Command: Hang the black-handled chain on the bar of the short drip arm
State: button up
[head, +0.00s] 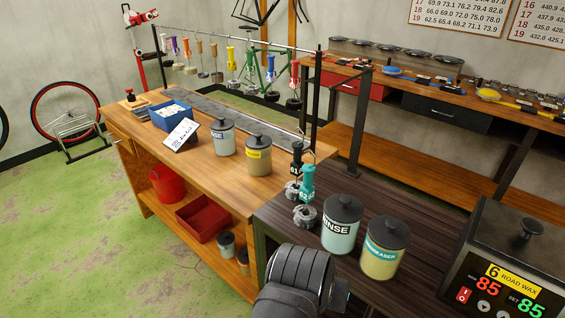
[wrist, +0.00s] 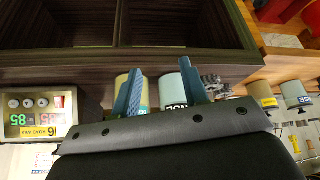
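The black-handled chain (head: 296,163) hangs near the front right corner of the wooden bench, its grey chain bundled below the handle. A teal-handled chain (head: 306,186) hangs close in front and partly covers it. Thin metal (head: 312,143) shows above these handles; I cannot tell clearly which part is the short drip arm's bar. My gripper (wrist: 160,65) is open and empty, its two blue fingers apart in the wrist view. In that view grey chain (wrist: 213,84) shows beyond the right finger. In the head view my arm hides most of the gripper.
A rinse jar (head: 341,226) and a degreaser jar (head: 384,247) stand on the dark table beside the chains. The wax heater (head: 510,265) is at the right. Two jars stand on the wooden bench (head: 185,157). A long rail (head: 235,40) holds several coloured handles behind.

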jog(key=w+d+r+m+g+h, duration=0.2)
jog(key=w+d+r+h, duration=0.35)
jog(key=d+r, duration=0.75)
jog(key=w+d+r+m+g+h, duration=0.25)
jog(key=w+d+r, duration=0.8)
jog(key=r, duration=0.55)
jog(key=w+a+f+n+t+h, duration=0.3)
jog(key=a+f+n, duration=0.6)
jog(key=a+f, duration=0.15)
jog(key=w+a+f+n+t+h, duration=0.2)
jog(key=a+f+n+h, duration=0.1)
jog(key=a+f+n, duration=0.75)
jog(key=m+g, duration=0.5)
jog(key=m, duration=2.3)
send_near(297, 162)
notch_tip(297, 162, up, 3)
jog(key=w, duration=0.1)
jog(key=shift+w+d+f, duration=0.1)
jog(key=shift+d+f, duration=0.15)
jog(key=shift+d, duration=1.45)
jog(key=shift+d+f, duration=0.25)
jog(key=shift+d, duration=1.45)
jog(key=shift+w+d+f, duration=0.1)
jog(key=shift+d+f, duration=0.15)
jog(key=shift+d, duration=1.45)
